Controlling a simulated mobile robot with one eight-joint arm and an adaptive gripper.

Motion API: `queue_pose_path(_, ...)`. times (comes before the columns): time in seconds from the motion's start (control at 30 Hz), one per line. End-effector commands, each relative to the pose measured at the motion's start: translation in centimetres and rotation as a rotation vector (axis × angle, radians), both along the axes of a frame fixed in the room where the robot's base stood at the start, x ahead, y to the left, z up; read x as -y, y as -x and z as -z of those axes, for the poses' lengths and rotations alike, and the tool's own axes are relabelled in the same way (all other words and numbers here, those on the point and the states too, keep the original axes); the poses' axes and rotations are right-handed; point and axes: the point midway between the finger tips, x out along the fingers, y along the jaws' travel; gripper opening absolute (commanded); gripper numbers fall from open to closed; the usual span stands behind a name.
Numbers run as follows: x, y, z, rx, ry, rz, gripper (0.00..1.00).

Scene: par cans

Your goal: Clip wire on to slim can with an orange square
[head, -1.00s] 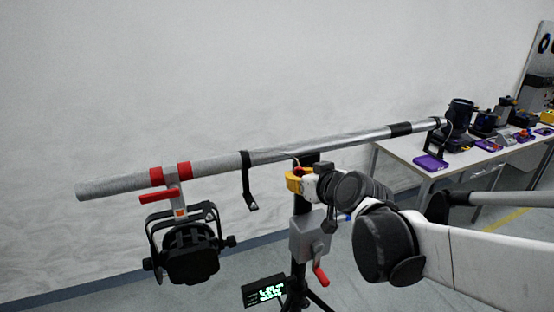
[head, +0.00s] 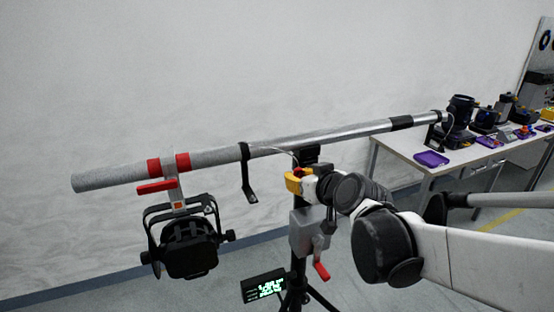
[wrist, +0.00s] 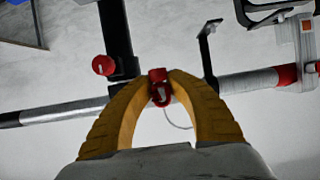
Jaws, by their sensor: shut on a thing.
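The can with an orange square (head: 188,248) is black and hangs from the left part of the pipe by a clamp with red bands and a red lever. The orange square (head: 179,205) is on its grey clamp bracket and also shows at the upper right of the wrist view (wrist: 307,26). My yellow-fingered gripper (head: 290,181) is near the stand, right of the can and apart from it. In the wrist view its fingertips (wrist: 162,77) are shut on a small red clip (wrist: 159,88). A thin pale wire (wrist: 176,124) curves behind the fingers.
The long grey pipe (head: 330,139) crosses above my gripper on a dark stand (head: 298,262) with a grey box and red handle. A black strap (head: 247,175) hangs between can and gripper. A table (head: 400,147) with equipment stands at right.

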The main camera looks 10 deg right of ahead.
Motion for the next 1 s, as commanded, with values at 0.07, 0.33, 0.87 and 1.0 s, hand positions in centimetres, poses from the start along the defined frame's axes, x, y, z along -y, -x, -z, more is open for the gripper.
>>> queue_pose_path(0.07,0.0,0.0,0.3,0.000,0.000,0.000,0.00)
queue_pose_path(0.33,0.0,0.0,1.1,0.000,0.000,0.000,0.00)
queue_pose_path(0.87,0.0,0.0,2.5,0.000,0.000,0.000,0.00)
queue_pose_path(1.0,0.0,0.0,2.9,0.000,0.000,0.000,0.00)
